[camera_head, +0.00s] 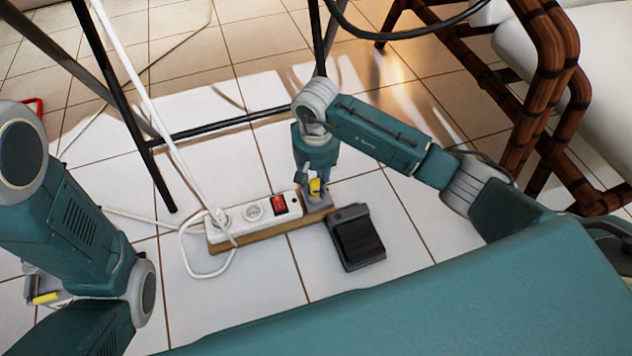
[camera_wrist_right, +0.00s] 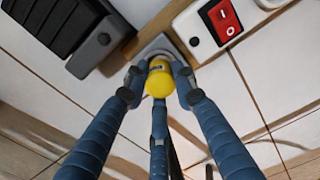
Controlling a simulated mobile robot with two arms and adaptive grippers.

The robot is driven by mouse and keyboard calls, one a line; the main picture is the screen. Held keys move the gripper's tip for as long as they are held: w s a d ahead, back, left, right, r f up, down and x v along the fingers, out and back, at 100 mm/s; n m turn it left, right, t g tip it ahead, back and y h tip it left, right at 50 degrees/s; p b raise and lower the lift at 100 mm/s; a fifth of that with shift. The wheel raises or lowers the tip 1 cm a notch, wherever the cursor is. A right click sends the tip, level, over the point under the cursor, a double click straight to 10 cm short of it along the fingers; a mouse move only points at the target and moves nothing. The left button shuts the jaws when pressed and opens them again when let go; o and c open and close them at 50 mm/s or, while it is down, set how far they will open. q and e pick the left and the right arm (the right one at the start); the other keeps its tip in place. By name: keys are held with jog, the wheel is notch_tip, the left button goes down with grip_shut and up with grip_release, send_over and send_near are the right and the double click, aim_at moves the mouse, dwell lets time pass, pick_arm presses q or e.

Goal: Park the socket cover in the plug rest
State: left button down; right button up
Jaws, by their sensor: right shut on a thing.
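The yellow, rounded socket cover (camera_head: 315,186) is between the fingers of my right gripper (camera_head: 316,188), beyond the right end of the power strip. In the right wrist view the cover (camera_wrist_right: 159,79) shows between the fingertips of the right gripper (camera_wrist_right: 158,84), which is shut on it. A grey piece, apparently the plug rest (camera_wrist_right: 157,45), lies just past the cover on the wooden board. I cannot tell whether the cover touches it. My left gripper (camera_head: 42,290) is at the lower left, partly hidden by its arm, its jaw opening unclear.
The white power strip (camera_head: 252,213) with a red switch (camera_head: 279,204) lies on the wooden board (camera_head: 262,233). A black pedal (camera_head: 357,240) is right of it. White cables loop at the strip's left end. Black table legs (camera_head: 125,95) stand behind; tiled floor is around.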

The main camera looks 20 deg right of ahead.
jog(key=shift+f+b, duration=0.6)
jog(key=shift+f, duration=0.3)
jog(key=o, duration=1)
jog(key=shift+r, duration=0.15)
